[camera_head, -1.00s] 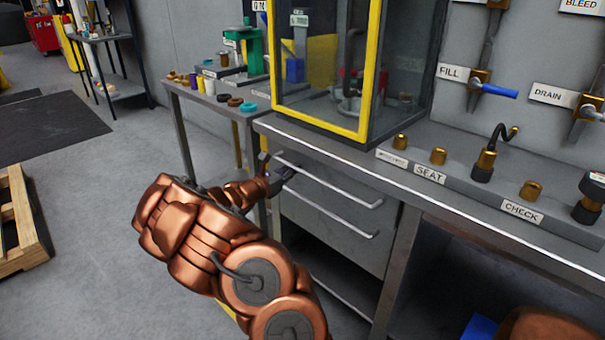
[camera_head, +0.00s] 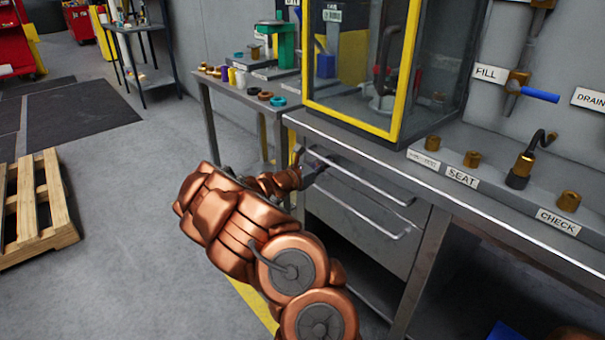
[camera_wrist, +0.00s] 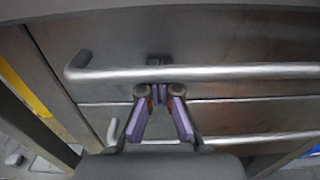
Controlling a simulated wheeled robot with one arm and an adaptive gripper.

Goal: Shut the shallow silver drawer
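The shallow silver drawer (camera_head: 383,177) is the upper drawer under the grey bench top, with a long bar handle (camera_head: 372,182). It looks close to flush, but I cannot tell how far out it stands. In the wrist view its handle (camera_wrist: 245,72) crosses in front of the metal front (camera_wrist: 225,42). My gripper (camera_head: 312,168) is at the left end of the drawer fronts. The fingers point at the front just below the upper handle; contact is unclear.
A lower drawer with its own handle (camera_head: 350,215) sits directly beneath. A glass cabinet with a yellow frame (camera_head: 405,75) stands on the bench. A side table (camera_head: 235,92) with small parts is to the left.

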